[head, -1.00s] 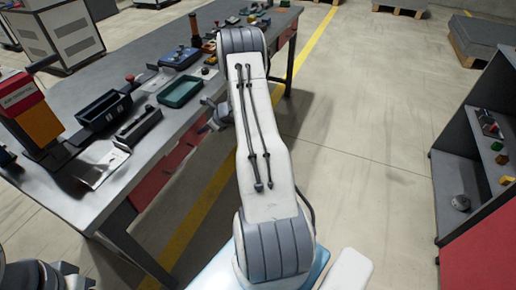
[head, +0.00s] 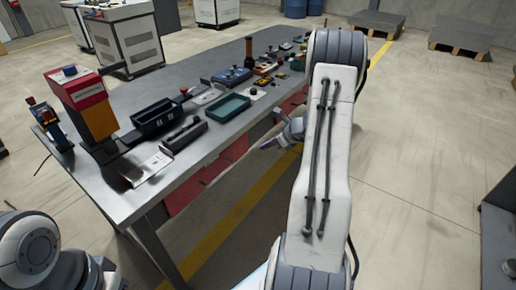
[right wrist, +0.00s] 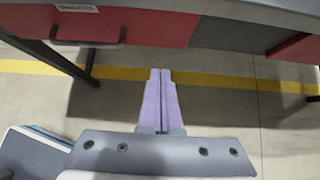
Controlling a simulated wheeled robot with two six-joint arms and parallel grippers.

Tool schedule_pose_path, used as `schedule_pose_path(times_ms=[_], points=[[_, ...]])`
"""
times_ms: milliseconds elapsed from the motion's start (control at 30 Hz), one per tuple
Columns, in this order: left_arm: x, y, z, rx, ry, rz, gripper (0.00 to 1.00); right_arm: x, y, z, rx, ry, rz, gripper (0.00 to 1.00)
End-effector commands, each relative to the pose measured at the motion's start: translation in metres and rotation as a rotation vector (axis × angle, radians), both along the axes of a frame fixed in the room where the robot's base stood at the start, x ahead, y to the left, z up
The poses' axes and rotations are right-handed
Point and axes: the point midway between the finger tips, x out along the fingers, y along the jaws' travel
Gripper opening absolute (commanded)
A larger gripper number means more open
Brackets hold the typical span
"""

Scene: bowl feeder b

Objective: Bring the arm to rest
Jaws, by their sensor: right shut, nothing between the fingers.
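My right arm stretches forward from the bottom of the head view, right of the workbench (head: 205,165). My right gripper (head: 266,144) is partly hidden by the arm, beside the bench's front side. In the right wrist view its two pale purple fingers (right wrist: 160,72) are together with nothing between them, over the floor and in front of the bench's red drawers (right wrist: 150,25). Part of my left arm shows at the lower left of the head view; its fingers are not seen.
The bench holds a green tray (head: 228,107), a dark bin (head: 157,115), a red and orange stand (head: 92,108) and several small parts. A grey cabinet (head: 499,235) stands at the right edge. The floor between bench and cabinet is clear. Pallets (head: 461,36) lie far back.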

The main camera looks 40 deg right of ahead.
Motion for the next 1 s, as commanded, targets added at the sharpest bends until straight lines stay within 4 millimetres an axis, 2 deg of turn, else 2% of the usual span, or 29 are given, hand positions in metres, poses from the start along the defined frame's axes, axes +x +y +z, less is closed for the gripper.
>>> schedule_pose_path(times_ms=[333,467,567,667,700,767,800,867,900,967,1000], points=[[0.0,0.0,0.001,0.0,0.0,0.0,0.5,-0.005,0.001,0.006,-0.001,0.002,0.006,0.0],[0.0,0.0,0.005,0.0,0.0,0.0,0.5,0.004,0.026,0.019,-0.031,0.0,0.098,0.0],[0.0,0.0,0.012,0.0,0.0,0.0,0.5,0.015,0.075,0.041,-0.095,-0.004,0.286,0.0],[0.0,0.0,0.02,0.0,0.0,0.0,0.5,0.019,0.145,0.069,-0.186,-0.015,0.558,0.0],[0.0,0.0,0.024,0.0,0.0,0.0,0.5,0.017,0.175,0.081,-0.226,-0.024,0.677,0.0],[0.0,0.0,0.029,0.0,0.0,0.0,0.5,0.009,0.218,0.097,-0.289,-0.04,0.861,0.0],[0.0,0.0,0.033,0.0,0.0,0.0,0.5,0.001,0.246,0.107,-0.333,-0.055,0.985,0.0],[0.0,0.0,0.039,0.0,0.0,0.0,0.5,-0.016,0.286,0.123,-0.401,-0.081,1.182,0.0],[0.0,0.0,0.043,0.0,0.0,0.0,0.5,-0.03,0.312,0.133,-0.447,-0.103,1.318,0.0],[0.0,0.0,0.049,0.0,0.0,0.0,0.5,-0.056,0.348,0.148,-0.522,-0.142,1.53,0.0],[0.0,0.0,0.053,0.0,0.0,0.0,0.5,-0.076,0.37,0.158,-0.576,-0.173,1.678,0.0]])
